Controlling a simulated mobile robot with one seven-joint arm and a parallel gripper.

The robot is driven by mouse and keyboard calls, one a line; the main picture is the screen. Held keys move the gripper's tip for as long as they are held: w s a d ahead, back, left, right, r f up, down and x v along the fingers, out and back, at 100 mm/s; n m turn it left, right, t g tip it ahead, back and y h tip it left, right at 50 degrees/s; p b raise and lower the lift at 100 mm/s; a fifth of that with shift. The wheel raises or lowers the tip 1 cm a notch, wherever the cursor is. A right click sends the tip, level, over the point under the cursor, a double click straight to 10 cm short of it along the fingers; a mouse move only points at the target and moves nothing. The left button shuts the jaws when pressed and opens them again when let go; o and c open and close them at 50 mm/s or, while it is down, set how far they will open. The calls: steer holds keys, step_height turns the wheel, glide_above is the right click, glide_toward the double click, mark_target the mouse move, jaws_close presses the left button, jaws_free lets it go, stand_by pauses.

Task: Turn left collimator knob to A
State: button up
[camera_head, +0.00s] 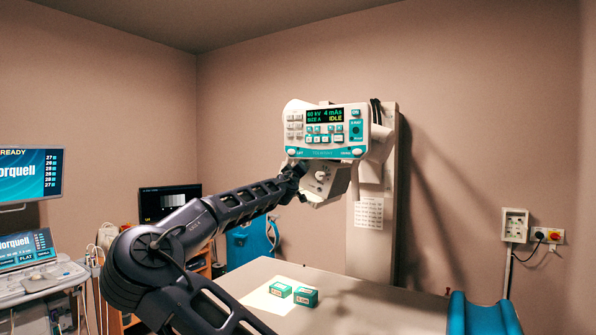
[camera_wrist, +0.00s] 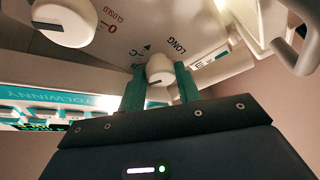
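The white collimator (camera_head: 332,186) hangs under the tube head's control panel in the head view. A pale knob (camera_head: 321,175) shows on its face. In the wrist view a white knob with a dark mark (camera_wrist: 160,70), near the word LONG, sits between the teal fingers of my gripper (camera_wrist: 160,82). The fingers are apart, one on each side of that knob; I cannot tell whether they touch it. A second white knob (camera_wrist: 65,22), near the word CLOSED, is at the upper left. In the head view my gripper (camera_head: 298,184) is small and dark at the collimator's left side.
The control panel (camera_head: 327,131) reads 60 kV, 4 mAs, SIZE A, IDLE. A grey handle (camera_wrist: 298,45) is at the wrist view's upper right. Monitors (camera_head: 30,174) stand left.

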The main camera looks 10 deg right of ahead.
steer(key=shift+o, duration=0.8)
steer(key=shift+s, duration=0.1)
steer(key=v, duration=1)
steer(key=shift+s+a+f, duration=0.2)
steer(key=shift+s, duration=0.05)
steer(key=w+d+r+m+g+h, duration=0.1)
steer(key=w+d+r+m+h, duration=0.2)
steer(key=w+m, duration=0.7)
steer(key=shift+w+d+g+h, duration=0.15)
steer(key=shift+d+g+h, duration=0.15)
steer(key=shift+d+h, duration=0.65)
